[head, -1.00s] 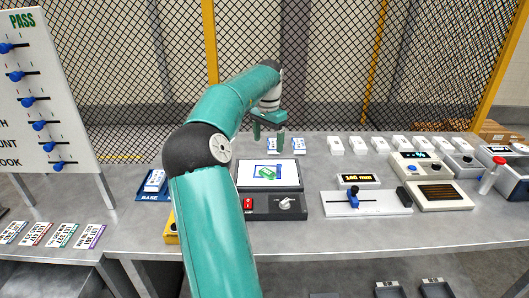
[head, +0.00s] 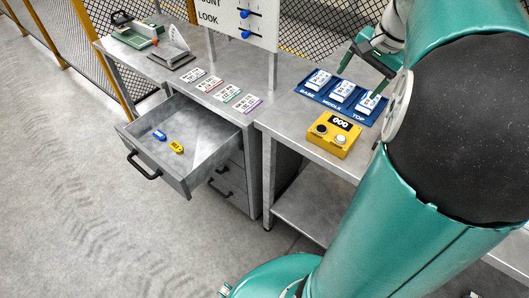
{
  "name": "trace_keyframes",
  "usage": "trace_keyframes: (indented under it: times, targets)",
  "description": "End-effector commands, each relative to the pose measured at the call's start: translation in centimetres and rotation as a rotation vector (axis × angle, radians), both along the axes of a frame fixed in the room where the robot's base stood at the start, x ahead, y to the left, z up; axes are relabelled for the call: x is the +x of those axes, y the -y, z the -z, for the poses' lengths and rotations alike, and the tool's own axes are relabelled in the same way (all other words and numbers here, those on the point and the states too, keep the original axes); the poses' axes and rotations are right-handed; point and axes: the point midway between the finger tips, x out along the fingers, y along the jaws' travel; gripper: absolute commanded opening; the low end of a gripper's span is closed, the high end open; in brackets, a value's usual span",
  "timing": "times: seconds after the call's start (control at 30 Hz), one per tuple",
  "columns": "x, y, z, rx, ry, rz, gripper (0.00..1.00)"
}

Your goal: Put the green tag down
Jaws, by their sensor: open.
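I see no loose green tag in the head view. An open drawer (head: 205,172) holds a blue tag (head: 160,135) and a yellow tag (head: 177,147), lying apart on its floor. A printed card with a green edge (head: 230,95) lies on the bench above the drawer, in a row of cards. My gripper (head: 361,79) is open at upper right, its fingers over or beside the blue tray (head: 327,97). I see nothing between the fingers. My arm hides much of the right side.
The tray has BASE, MIDDLE and TOP places, each with a white block. A yellow box (head: 331,137) with a display and two knobs stands before it. The drawer juts out over open floor. A green-and-grey device (head: 137,36) stands at the far left.

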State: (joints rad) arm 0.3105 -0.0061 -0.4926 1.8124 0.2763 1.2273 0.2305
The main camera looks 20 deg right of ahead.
Motion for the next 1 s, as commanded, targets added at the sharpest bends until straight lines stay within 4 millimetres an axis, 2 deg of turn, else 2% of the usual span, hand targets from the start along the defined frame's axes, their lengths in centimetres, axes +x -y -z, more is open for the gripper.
trace_keyframes:
  times: [0.03, 0.2, 0.4, 0.5, 0.6, 0.7, 1.0]
  targets:
    - [0.1, -3.2, -0.4, -0.016, 0.026, -0.082, 0.79]
    - [-0.8, -12.6, -0.4, -0.111, 0.095, -0.363, 0.79]
    - [-4.1, -22.4, 0.7, -0.273, 0.174, -0.695, 0.79]
    - [-6.2, -25.9, 1.8, -0.367, 0.21, -0.839, 0.79]
    - [-7.8, -28.1, 2.8, -0.444, 0.235, -0.945, 0.79]
    - [-8.7, -29.2, 3.5, -0.489, 0.248, -1.0, 0.79]
    - [-8.9, -29.5, 3.7, -0.504, 0.25, -1.018, 0.79]
